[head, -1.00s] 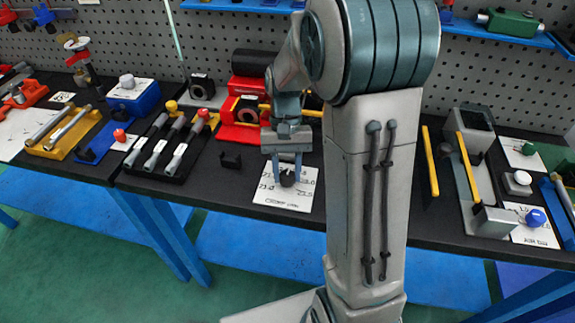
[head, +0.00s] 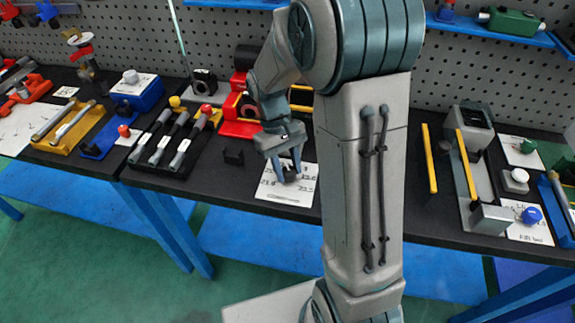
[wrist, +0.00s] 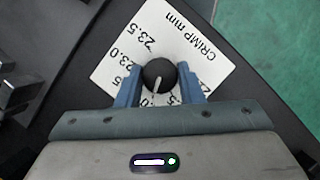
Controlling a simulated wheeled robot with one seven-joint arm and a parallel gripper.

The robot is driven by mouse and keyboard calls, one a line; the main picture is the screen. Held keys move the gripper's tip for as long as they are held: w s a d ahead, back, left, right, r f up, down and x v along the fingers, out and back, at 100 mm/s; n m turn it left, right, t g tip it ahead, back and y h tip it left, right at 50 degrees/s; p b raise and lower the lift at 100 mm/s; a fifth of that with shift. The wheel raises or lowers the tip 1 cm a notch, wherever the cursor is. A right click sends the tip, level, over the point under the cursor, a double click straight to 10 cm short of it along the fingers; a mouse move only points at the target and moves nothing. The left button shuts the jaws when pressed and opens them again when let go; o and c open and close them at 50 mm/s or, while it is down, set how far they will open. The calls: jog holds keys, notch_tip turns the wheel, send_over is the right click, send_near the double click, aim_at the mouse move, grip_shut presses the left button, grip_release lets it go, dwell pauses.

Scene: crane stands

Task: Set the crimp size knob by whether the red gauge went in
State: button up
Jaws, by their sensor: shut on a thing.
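The black crimp size knob (head: 290,175) sits on a white card (head: 292,194) marked "CRIMP mm" at the table's front. In the wrist view the knob (wrist: 158,75) has a pale pointer line aimed toward my gripper's palm, slightly left. The marks 23.5 and 23.0 are readable there; others are partly hidden by the fingers. My gripper (head: 286,170) is shut on the knob, with blue fingers (wrist: 160,88) on both sides of it. A black rack (head: 160,165) to the left holds gauges with grey shafts; one has a red end (head: 206,109), another a yellow end (head: 175,101).
A red fixture (head: 240,129) stands behind the card, partly hidden by my arm. A small black bracket (head: 233,157) stands left of the card. A grey machine with yellow rails (head: 466,165) is at the right. Pegboard and blue shelves are behind.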

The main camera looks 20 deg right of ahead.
jog(key=shift+w, duration=0.1)
jog(key=o, duration=1)
jog(key=v, duration=1.4)
jog(key=shift+p, duration=0.35)
jog(key=s+d+f+m+t+y, duration=0.1)
jog(key=s+m+t, duration=0.2)
jog(key=s+t, duration=0.4)
jog(key=s+p, duration=0.1)
jog(key=s, duration=0.8)
jog(key=shift+s, duration=0.25)
